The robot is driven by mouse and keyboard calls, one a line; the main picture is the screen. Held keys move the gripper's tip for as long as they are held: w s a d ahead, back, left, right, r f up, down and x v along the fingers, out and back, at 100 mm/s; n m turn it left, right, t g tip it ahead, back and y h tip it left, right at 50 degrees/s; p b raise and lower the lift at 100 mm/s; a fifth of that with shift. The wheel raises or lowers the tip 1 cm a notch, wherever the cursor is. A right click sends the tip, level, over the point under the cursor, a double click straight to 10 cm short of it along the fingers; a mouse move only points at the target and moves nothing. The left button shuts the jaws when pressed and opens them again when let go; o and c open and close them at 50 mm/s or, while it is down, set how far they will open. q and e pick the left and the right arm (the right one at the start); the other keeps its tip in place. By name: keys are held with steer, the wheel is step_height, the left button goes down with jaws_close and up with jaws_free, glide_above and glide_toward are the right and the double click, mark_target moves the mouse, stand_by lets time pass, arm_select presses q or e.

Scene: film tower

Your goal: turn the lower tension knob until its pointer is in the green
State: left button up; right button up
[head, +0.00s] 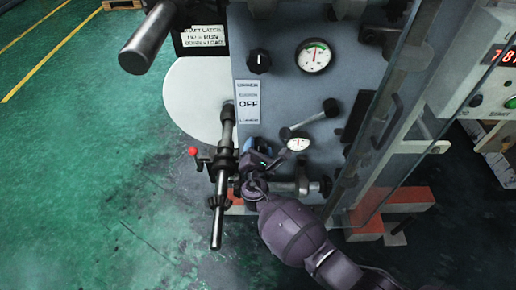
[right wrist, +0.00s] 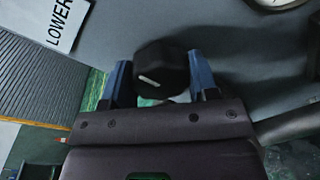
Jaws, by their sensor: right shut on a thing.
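The lower tension knob (right wrist: 163,68) is black with a white pointer line, which shows slightly tilted in the right wrist view. My right gripper (right wrist: 160,80) has its blue fingers on either side of the knob and is shut on it. In the head view my right gripper (head: 258,155) is at the lower part of the grey panel and hides the knob. The small lower gauge (head: 298,143) is just right of the gripper; its needle and colours are too small to read. In the right wrist view only the edge of a gauge (right wrist: 276,2) shows. My left gripper is not in view.
The upper knob (head: 259,60) and upper gauge (head: 314,56), with a green band, sit higher on the panel. Rollers (head: 310,119) stick out nearby. A shaft with a red-knobbed lever (head: 193,152) stands left of my gripper. A clear door (head: 385,120) stands at the right.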

steer(key=o, duration=0.9)
steer(key=s, duration=0.3)
steer(key=s+p, duration=0.1)
steer(key=s, duration=0.3)
steer(key=s+r+p, duration=0.1)
steer(key=s, duration=0.2)
steer(key=shift+s+a, duration=0.1)
steer(key=shift+s, duration=0.25)
